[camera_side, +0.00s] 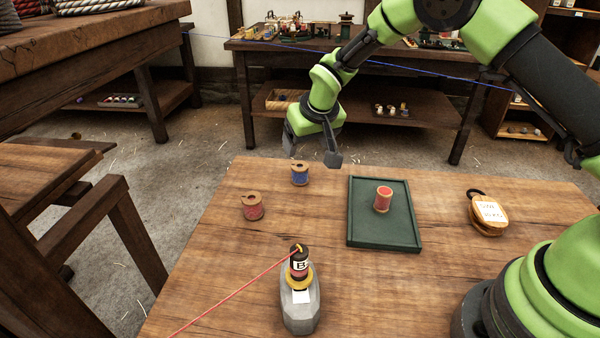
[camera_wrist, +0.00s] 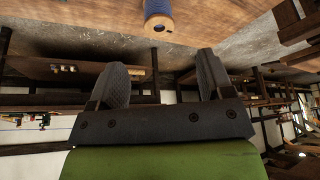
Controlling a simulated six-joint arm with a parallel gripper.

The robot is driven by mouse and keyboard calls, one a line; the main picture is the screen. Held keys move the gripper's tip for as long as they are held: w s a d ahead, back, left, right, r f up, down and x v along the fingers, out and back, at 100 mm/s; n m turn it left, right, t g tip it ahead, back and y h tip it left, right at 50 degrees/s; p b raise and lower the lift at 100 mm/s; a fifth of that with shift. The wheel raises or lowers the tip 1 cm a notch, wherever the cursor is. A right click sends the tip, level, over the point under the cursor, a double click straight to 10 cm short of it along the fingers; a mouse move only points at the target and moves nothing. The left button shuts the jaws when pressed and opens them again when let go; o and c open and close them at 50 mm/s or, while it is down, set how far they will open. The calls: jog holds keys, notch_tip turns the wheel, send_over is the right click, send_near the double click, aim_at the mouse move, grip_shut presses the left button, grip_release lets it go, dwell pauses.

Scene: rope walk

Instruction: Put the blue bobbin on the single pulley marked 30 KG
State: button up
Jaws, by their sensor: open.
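The blue bobbin (camera_side: 300,174) stands upright on the wooden table near its far edge. It also shows at the top edge of the wrist view (camera_wrist: 157,14), partly cut off. My gripper (camera_side: 311,153) is open and empty, in the air near the blue bobbin and apart from it. Its two spread fingers show in the wrist view (camera_wrist: 162,75) with nothing between them. A wooden pulley (camera_side: 487,212) with a white label lies at the table's right side. The label's writing is too blurred to read surely, and I cannot tell how many sheaves it has.
A red bobbin (camera_side: 253,207) stands left of the blue one. Another red bobbin (camera_side: 383,199) sits on a green tray (camera_side: 357,236). A grey weighted stand (camera_side: 300,310) with a dark labelled spool and a taut red line is at the front. Bare table lies between tray and pulley.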

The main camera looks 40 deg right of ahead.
aim_at(300, 167)
jog(key=x, duration=0.9)
jog(key=shift+f, duration=0.4)
jog(key=c, duration=1.1)
